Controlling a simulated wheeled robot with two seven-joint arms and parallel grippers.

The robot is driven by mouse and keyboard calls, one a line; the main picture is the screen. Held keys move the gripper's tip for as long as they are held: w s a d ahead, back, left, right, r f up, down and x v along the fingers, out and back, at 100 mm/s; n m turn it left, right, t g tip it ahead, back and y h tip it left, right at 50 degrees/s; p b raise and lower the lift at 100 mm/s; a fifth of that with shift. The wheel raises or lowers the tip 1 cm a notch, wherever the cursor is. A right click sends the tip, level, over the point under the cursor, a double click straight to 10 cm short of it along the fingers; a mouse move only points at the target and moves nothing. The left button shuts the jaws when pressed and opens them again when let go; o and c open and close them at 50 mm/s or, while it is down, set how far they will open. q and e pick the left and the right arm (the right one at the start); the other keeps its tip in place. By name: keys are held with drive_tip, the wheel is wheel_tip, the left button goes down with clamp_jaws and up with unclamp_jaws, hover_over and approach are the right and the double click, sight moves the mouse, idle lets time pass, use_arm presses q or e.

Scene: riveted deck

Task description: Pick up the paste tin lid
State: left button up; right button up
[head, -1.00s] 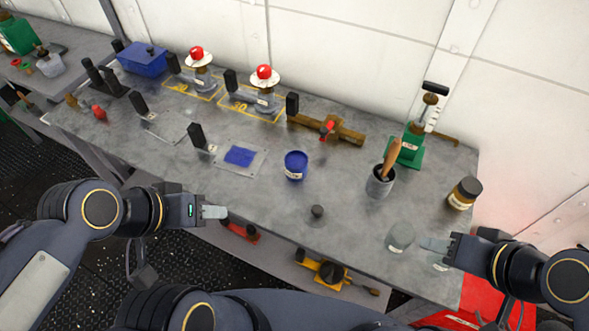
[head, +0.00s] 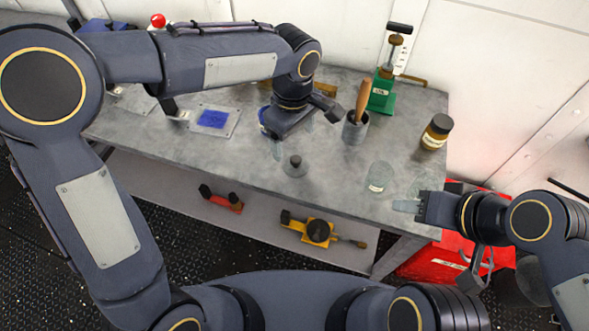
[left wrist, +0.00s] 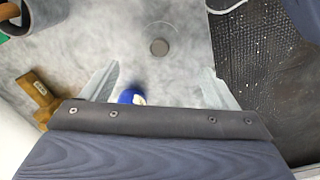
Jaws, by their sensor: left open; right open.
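A round, flat lid with a dark knob (head: 294,162) lies on the grey bench near its front edge; I take it to be the paste tin lid. In the left wrist view its knob (left wrist: 159,47) shows inside a faint ring, just beyond the fingertips. My left gripper (head: 292,138) is open, pointing down above the bench just behind the lid, and empty. Its spread fingers also show in the left wrist view (left wrist: 161,75). The blue tin (head: 263,117) is mostly hidden by my left gripper. My right gripper (head: 407,206) is open and empty at the bench's right front.
Two clear glass vessels stand near my right gripper, one of them a jar (head: 379,178). A mortar with a pestle (head: 354,128), a green press (head: 382,92) and a dark-capped jar (head: 436,132) stand behind. The bench around the lid is clear.

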sight(296, 159)
use_arm(q)
drive_tip(key=shift+d+f, duration=0.3)
drive_tip(key=shift+f, duration=0.1)
wheel_tip(296, 159, down, 8)
drive_tip(key=shift+s+r+p, duration=0.1)
drive_tip(key=shift+r+p, duration=0.15)
drive_tip(key=shift+p, duration=0.2)
drive_tip(key=c, duration=1.1)
